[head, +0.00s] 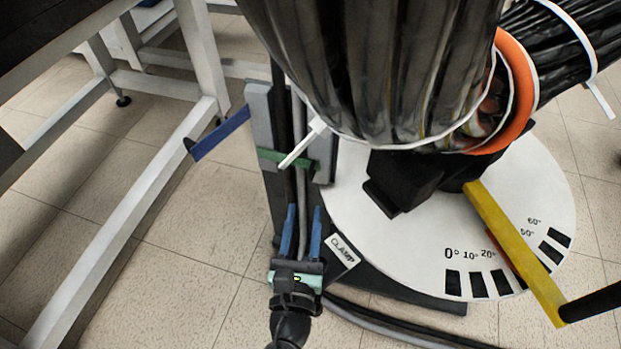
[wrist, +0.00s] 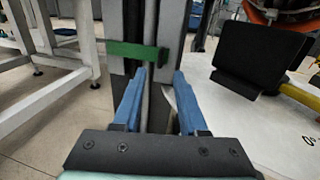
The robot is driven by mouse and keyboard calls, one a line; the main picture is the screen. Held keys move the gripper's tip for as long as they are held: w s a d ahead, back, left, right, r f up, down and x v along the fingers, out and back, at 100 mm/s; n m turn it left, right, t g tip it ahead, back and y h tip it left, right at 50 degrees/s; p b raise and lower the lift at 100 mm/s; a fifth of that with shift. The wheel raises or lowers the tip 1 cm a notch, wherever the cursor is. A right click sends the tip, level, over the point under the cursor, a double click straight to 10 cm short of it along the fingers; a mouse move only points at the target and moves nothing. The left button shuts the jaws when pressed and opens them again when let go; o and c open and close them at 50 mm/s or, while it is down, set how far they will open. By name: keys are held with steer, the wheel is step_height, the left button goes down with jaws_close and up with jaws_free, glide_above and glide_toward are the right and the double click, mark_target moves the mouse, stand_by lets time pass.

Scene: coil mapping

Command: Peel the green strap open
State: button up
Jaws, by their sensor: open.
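The green strap (head: 270,156) lies across a grey upright post (head: 260,115) in the head view, and a white cable tie tail passes in front of it. In the wrist view the green strap (wrist: 133,51) runs level across the post, with a darker piece at its right end. My gripper (head: 303,210) is open, with its two blue fingers pointing up along the post below the strap. In the wrist view my gripper (wrist: 159,76) is empty between the fingertips, which appear just below the strap's right part. I cannot tell the remaining gap in depth.
A thick black cable bundle (head: 375,60) hangs above right. A white angle-marked disc (head: 400,245) with a yellow bar (head: 515,252) lies right. A white metal frame (head: 130,225) stands left, with open floor between.

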mark_target(310, 176)
steer(key=w, duration=0.5)
steer(key=w+d, duration=0.1)
steer(key=w, duration=0.2)
steer(key=shift+w, duration=0.3)
jaws_close()
steer(key=shift+a, duration=0.15)
stand_by(0.9)
